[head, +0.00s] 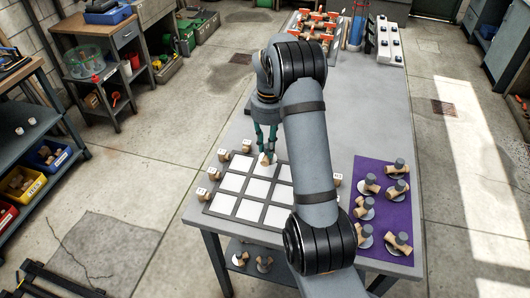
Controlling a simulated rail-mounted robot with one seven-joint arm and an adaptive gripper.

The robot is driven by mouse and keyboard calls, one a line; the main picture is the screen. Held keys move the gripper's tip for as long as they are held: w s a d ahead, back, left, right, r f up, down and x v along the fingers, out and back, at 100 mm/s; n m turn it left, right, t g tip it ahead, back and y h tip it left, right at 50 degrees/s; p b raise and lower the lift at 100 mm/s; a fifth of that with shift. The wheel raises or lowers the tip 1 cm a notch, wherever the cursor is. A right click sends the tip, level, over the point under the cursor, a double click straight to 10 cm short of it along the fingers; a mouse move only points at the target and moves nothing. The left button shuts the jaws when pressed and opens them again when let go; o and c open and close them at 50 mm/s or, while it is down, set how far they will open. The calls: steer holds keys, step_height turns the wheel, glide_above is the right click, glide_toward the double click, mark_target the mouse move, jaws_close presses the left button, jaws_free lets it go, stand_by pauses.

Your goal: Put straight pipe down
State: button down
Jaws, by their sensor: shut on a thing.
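My gripper (267,148) points down over the far edge of the white-squared grid board (236,208). The piece is at the back row of the grid. It is too small and partly covered to tell whether it touches the board. My arm hides part of the board's right side.
Small wooden blocks with white labels (214,173) stand around the board. A purple mat (382,214) at the right holds several wooden pipe pieces with grey ends. A rack with orange parts (311,26) stands at the far end. Grey table between is clear.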

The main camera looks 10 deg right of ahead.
mark_target(265, 155)
steer(key=shift+w+a+f, duration=0.2)
steer(key=shift+a+f, duration=0.15)
steer(key=shift+f+p, duration=0.55)
steer(key=shift+f, duration=1.35)
steer(key=shift+f, duration=0.2)
steer(key=c, duration=1.6)
jaws_free()
steer(key=shift+o, duration=0.3)
steer(key=shift+r, duration=0.15)
step_height(265, 155, up, 12)
steer(key=shift+r+b, duration=0.1)
steer(key=shift+b, duration=0.2)
